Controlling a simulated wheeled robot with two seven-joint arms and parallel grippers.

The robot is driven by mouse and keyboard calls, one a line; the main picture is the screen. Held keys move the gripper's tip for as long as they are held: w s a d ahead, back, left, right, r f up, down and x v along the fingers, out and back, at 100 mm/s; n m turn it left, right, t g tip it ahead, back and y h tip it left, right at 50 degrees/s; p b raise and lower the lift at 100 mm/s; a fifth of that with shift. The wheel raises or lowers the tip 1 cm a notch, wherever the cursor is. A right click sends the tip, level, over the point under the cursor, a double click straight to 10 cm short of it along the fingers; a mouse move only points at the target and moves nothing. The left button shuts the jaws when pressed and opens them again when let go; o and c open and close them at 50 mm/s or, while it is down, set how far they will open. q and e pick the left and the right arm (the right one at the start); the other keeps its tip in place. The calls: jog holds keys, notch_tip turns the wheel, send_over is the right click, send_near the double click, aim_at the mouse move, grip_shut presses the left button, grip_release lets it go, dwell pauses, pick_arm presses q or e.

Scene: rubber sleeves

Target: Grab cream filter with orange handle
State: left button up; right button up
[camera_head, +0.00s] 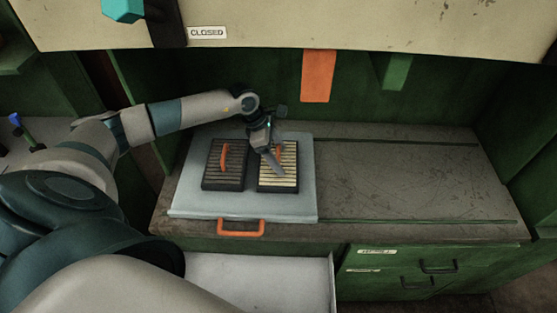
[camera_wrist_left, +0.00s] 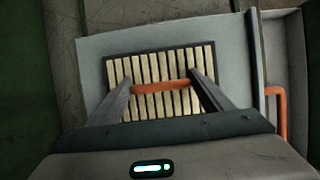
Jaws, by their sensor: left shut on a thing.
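The cream filter (camera_head: 285,180) has cream slats in a dark frame and lies on the right half of a pale grey tray (camera_head: 240,208). Its orange handle (camera_wrist_left: 160,86) runs between the fingers of my left gripper (camera_wrist_left: 162,88) in the left wrist view. My left gripper (camera_head: 273,160) reaches down from above and is shut on this handle, partly hiding the filter in the head view. The filter appears to rest flat in the tray. My right gripper is not in view.
A dark brown filter (camera_head: 225,165) with an orange handle lies just left on the same tray. The tray has an orange front handle (camera_head: 241,227). The worktop to the right (camera_head: 400,180) is clear. An orange strip (camera_head: 318,76) hangs at the back.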

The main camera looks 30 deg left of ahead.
pick_arm(q)
jog(key=shift+r, duration=0.1)
jog(key=shift+r+b, duration=0.85)
jog(key=shift+d+r+b, duration=0.2)
jog(key=shift+r+b, duration=0.25)
jog(key=shift+r, duration=0.15)
jog(key=shift+d+r+b, duration=0.2)
jog(key=shift+r+b, duration=0.2)
jog(key=shift+r, duration=0.15)
jog(key=s+d+r+b, duration=0.1)
jog(key=d+r+b, duration=0.3)
jog(key=d+r, duration=0.3)
jog(key=shift+s+d+b, duration=0.3)
jog(key=shift+d, duration=1.6)
jog(key=shift+f, duration=0.1)
